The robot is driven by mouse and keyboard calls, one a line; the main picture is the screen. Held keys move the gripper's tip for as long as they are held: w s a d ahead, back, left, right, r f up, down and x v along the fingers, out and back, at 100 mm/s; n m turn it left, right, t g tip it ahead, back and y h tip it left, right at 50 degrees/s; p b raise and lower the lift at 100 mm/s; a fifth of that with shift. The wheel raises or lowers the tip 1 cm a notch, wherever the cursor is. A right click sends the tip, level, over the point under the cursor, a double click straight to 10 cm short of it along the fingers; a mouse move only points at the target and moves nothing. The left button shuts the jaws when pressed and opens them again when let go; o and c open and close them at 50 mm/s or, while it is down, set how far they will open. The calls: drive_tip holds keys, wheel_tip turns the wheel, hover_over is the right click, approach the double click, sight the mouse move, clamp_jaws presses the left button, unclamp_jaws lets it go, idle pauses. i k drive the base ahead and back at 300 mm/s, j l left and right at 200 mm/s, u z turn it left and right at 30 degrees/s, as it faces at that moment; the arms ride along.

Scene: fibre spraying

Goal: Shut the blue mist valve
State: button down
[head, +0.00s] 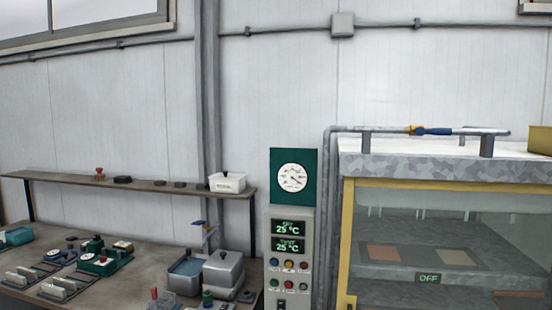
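A valve with a blue lever (436,131) and a yellow-brass body (413,130) sits on a grey pipe (385,128) above the spray cabinet (440,165). The lever appears to lie along the pipe, pointing right. A second, smaller blue handle (199,223) tops a stand on the bench at the lower left; I cannot tell what it belongs to. My gripper is not in view.
The yellow-framed cabinet has a glass front and an OFF label (428,278). A control panel (290,255) with a gauge stands left of it. A bench (130,270) with tools and metal tanks, under a shelf (130,186), fills the lower left.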

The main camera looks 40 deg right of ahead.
sight(420, 131)
drive_tip(key=z, duration=2.15)
drive_tip(key=i+u, duration=0.15)
drive_tip(key=u, duration=0.3)
